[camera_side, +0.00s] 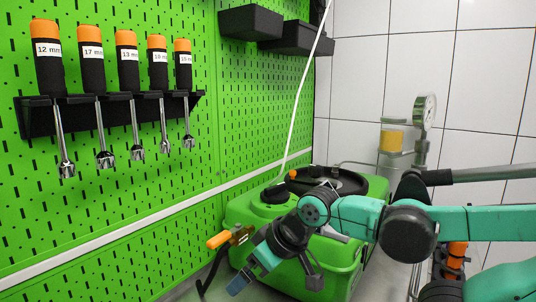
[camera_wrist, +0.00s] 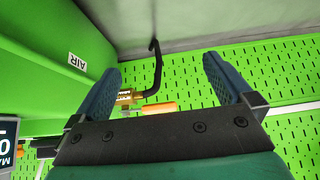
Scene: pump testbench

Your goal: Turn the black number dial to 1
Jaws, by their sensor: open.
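I cannot make out the black number dial in either view. A dark panel (camera_wrist: 7,145) with pale characters, including a "0", is cut off at the left edge of the wrist view. My gripper (camera_wrist: 162,68) is open and empty, its two blue fingers apart. In the side view my gripper (camera_side: 242,281) points down and left in front of the green pump unit (camera_side: 240,211). Between the fingers in the wrist view, farther off, are a brass valve (camera_wrist: 128,97) and its orange handle (camera_wrist: 159,108).
The orange handle (camera_side: 219,240) sticks out left of the green unit, beside a black hose (camera_side: 210,277). A green pegboard (camera_side: 150,210) with several labelled wrenches (camera_side: 92,75) stands at left. A gauge (camera_side: 425,111) and clear cylinder (camera_side: 392,137) stand behind my arm.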

